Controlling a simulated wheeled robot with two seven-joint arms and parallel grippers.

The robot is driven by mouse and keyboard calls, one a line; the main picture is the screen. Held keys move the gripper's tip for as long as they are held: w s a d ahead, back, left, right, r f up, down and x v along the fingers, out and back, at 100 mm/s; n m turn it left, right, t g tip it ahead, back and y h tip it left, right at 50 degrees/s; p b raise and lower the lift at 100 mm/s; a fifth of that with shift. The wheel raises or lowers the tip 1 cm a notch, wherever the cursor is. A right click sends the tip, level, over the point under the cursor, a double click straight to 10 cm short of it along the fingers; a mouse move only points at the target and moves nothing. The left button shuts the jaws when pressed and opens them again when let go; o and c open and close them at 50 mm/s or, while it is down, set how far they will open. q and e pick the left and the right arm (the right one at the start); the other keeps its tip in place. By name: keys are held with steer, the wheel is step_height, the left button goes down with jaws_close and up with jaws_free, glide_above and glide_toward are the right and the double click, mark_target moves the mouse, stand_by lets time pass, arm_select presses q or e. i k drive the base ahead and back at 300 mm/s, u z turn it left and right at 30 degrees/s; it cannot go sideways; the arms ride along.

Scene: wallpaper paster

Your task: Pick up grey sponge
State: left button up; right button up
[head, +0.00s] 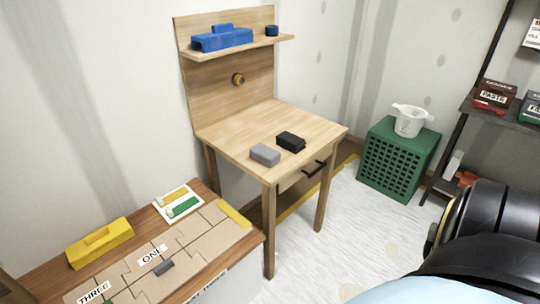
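The grey sponge (265,155) is a small light-grey block lying on the wooden table (232,136), near its front edge. A black block (291,142) lies just to its right, with a small gap between them. Neither of my grippers shows in the head view. A large black and pale-blue rounded part, apparently mine, fills the lower right corner, well apart from the sponge.
A drawer handle (314,169) juts from the table front. A shelf (240,47) above holds blue items. A low bench (250,243) with a yellow block (99,242) stands front left. A green crate (398,160) carries a white cup (409,121). Floor between is clear.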

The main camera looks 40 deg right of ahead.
mark_target(269, 157)
steer(key=z, duration=2.55)
steer(key=i, duration=2.05)
steer(key=u, duration=1.6)
